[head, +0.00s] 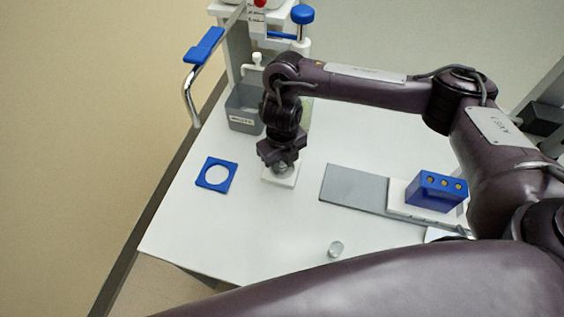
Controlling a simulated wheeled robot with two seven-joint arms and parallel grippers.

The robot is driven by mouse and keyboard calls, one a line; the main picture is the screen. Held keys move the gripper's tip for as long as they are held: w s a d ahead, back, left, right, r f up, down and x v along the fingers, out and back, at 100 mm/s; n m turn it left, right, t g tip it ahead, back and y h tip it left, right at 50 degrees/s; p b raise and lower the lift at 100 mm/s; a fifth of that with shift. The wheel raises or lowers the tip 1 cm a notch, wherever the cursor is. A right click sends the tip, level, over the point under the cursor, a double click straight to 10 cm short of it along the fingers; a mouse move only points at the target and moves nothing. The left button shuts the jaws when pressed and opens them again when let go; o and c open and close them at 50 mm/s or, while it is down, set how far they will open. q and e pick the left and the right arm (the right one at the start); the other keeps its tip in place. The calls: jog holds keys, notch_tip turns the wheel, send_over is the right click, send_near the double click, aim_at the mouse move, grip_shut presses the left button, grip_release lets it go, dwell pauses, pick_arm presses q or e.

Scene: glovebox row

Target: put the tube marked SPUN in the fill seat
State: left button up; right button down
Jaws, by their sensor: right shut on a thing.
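My right gripper (281,160) points down over a small white square block (292,181), which may be the fill seat. It is shut on a small greyish thing, likely a tube (281,169), mostly hidden by the fingers. I cannot tell whether its lower end touches the block, and no SPUN mark can be read on it. Another small clear tube or vial (336,249) stands apart near the front of the white table. My left gripper is not in view.
A blue square with a round hole (203,184) lies left of the block. A grey labelled bin (242,125) stands behind. A grey plate (345,187) and a blue holder with yellow spots (432,199) are at right. A blue-handled lever (204,45) is back left.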

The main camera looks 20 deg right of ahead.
jog(key=shift+f, duration=0.15)
jog(key=c, duration=1.5)
grip_release()
jog(key=shift+o, duration=0.2)
jog(key=shift+r, duration=0.3)
notch_tip(320, 180, up, 12)
jog(key=p, duration=0.3)
jog(key=shift+f, duration=0.15)
